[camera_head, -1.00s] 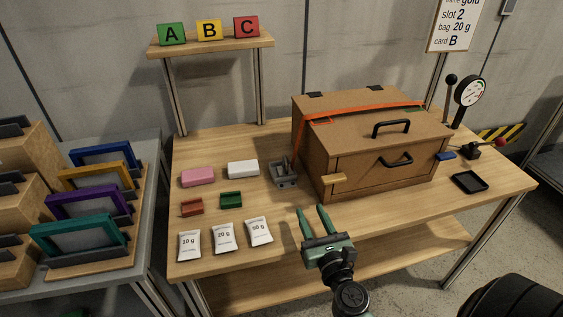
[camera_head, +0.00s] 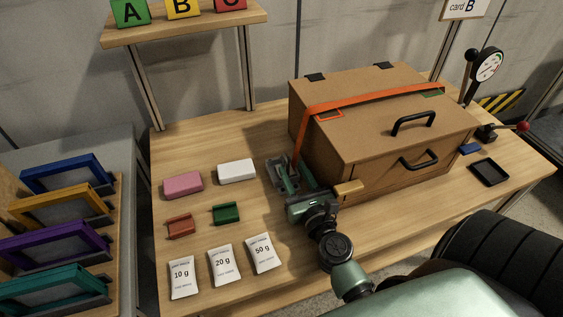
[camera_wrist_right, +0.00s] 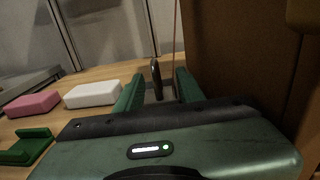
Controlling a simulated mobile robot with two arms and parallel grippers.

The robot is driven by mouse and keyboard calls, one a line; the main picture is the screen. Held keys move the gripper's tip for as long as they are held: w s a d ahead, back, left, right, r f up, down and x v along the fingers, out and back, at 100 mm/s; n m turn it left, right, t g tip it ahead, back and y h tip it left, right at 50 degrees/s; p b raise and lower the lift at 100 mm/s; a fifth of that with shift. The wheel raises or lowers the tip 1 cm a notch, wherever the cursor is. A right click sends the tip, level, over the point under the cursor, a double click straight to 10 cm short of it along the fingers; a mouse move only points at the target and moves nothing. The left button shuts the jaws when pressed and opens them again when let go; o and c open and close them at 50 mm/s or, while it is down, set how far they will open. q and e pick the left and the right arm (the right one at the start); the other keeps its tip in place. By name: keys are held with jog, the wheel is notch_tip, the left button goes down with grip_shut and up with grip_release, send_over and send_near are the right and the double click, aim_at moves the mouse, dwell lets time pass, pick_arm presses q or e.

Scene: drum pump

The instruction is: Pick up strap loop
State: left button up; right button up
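An orange strap (camera_head: 375,97) runs across the top of the brown box (camera_head: 395,135) and hangs down its left side. Its lower end goes down toward a grey metal fixture (camera_head: 272,172) on the table; a distinct loop there is too small to make out. My right gripper (camera_head: 293,171) is open at this fixture, left of the box. In the right wrist view, a dark upright piece (camera_wrist_right: 156,78) stands between the open fingers (camera_wrist_right: 158,88), and the strap shows as a thin line (camera_wrist_right: 175,45) near the right finger. My left gripper is out of view.
Left of my right gripper lie a white block (camera_head: 237,171), a pink block (camera_head: 183,185), green and red holders (camera_head: 226,213) and several labelled bags (camera_head: 222,263). The box wall is close on the right. A tan tab (camera_head: 349,188) sticks out from the box's front corner.

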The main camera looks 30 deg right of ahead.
aim_at(282, 152)
jog(key=x, duration=0.2)
jog(key=p+x, duration=0.1)
jog(key=x, duration=0.1)
jog(key=p+x, duration=0.1)
jog(key=x, duration=0.2)
jog(key=shift+w+a+r, duration=0.1)
jog(key=shift+a+r, duration=0.15)
jog(key=shift+a, duration=0.05)
jog(key=shift+w+d, duration=0.1)
jog(key=shift+w, duration=0.25)
grip_shut()
dwell(0.8)
